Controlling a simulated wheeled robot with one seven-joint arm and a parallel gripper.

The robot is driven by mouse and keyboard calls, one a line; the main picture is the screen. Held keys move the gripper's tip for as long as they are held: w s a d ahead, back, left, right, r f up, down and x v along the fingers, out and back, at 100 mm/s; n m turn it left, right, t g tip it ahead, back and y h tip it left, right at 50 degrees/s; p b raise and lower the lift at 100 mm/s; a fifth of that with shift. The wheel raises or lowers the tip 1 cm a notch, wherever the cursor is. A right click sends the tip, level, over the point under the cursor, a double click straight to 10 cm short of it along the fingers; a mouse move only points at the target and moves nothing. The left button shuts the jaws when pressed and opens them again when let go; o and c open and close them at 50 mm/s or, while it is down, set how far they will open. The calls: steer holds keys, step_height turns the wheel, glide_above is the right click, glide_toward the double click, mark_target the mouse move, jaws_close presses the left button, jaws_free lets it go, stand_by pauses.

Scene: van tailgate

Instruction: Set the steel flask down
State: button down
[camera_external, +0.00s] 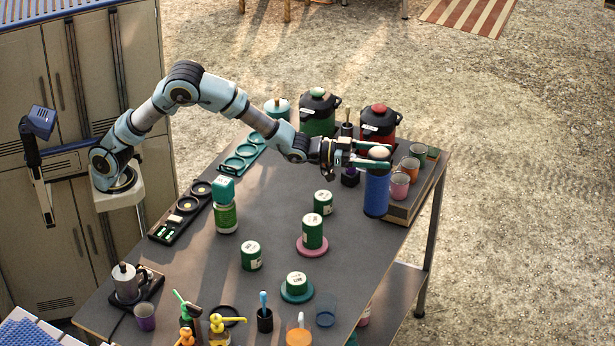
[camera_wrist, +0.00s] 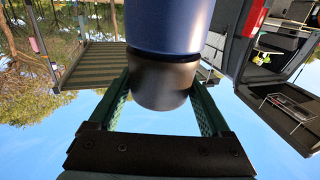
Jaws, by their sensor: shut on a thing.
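The steel flask (camera_external: 376,192) is a tall blue cylinder with a rounded cap, upright near the right side of the grey table. The cap looks pale in the external view and dark grey in the wrist view, where the flask (camera_wrist: 165,25) shows at the top. My gripper (camera_external: 383,156) reaches it level from the left, its green fingers shut on either side of the cap. In the wrist view my gripper (camera_wrist: 162,88) has a finger on each side of the cap. I cannot tell whether the flask's base touches the table (camera_external: 345,255).
A raised tray (camera_external: 403,212) with several cups stands close right of the flask. Red (camera_external: 378,122) and green (camera_external: 318,112) lidded pots stand behind. Several green tins, one on a pink coaster (camera_external: 312,250), are to the left and front. Bare tabletop lies left of the flask.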

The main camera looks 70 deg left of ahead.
mark_target(378, 183)
step_height(378, 183, down, 9)
steer(key=shift+p, duration=1.05)
steer(key=shift+f, duration=0.1)
jaws_free()
